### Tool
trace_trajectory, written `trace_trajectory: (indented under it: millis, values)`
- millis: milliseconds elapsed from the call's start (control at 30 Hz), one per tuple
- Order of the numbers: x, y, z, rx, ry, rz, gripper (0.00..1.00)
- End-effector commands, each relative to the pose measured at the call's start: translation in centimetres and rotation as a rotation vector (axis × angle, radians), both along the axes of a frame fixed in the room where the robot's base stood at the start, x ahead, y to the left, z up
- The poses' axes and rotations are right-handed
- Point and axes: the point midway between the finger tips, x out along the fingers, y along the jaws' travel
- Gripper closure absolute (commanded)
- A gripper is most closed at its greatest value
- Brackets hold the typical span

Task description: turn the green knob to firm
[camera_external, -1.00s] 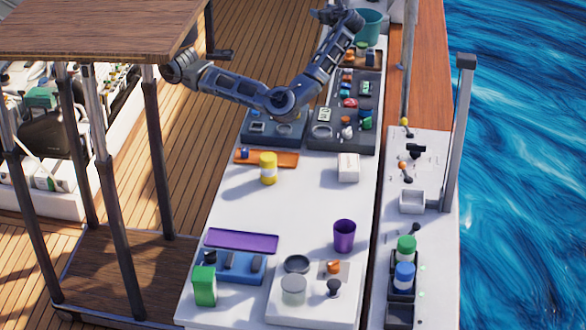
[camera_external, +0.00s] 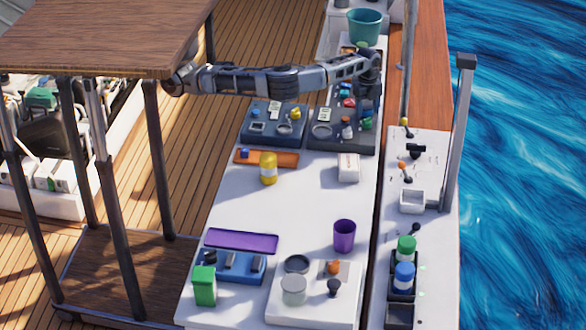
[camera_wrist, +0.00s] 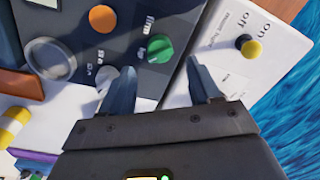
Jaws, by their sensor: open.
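The green knob (camera_wrist: 160,49) sits on a dark panel (camera_wrist: 105,25) in the wrist view, with small labels beside it. My gripper (camera_wrist: 160,75) is open, its two fingers apart and empty. The fingertips are just below the knob in the picture, one to each side; whether they touch the panel I cannot tell. In the external view the green knob (camera_external: 367,123) is a small dot at the right edge of the dark panel, below my gripper (camera_external: 371,103).
An orange knob (camera_wrist: 103,18) and a white knob (camera_wrist: 106,76) sit close to the green one. A grey ring (camera_wrist: 50,58) is at the left. A yellow knob (camera_wrist: 250,46) marked on and off is at the right. A white box (camera_external: 348,168) stands in front of the panel.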

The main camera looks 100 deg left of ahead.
Motion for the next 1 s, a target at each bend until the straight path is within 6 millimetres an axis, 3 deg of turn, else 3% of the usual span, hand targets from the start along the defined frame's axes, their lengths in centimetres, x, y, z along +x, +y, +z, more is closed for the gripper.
trace_trajectory:
  millis: [300, 600, 1000]
  values:
    - [0.1, 0.2, -4.6, 0.003, 0.001, 0.001, 0.38]
    - [0.2, 0.2, -5.1, 0.002, 0.000, 0.001, 0.38]
    - [0.1, 0.2, -5.1, 0.002, 0.001, 0.001, 0.75]
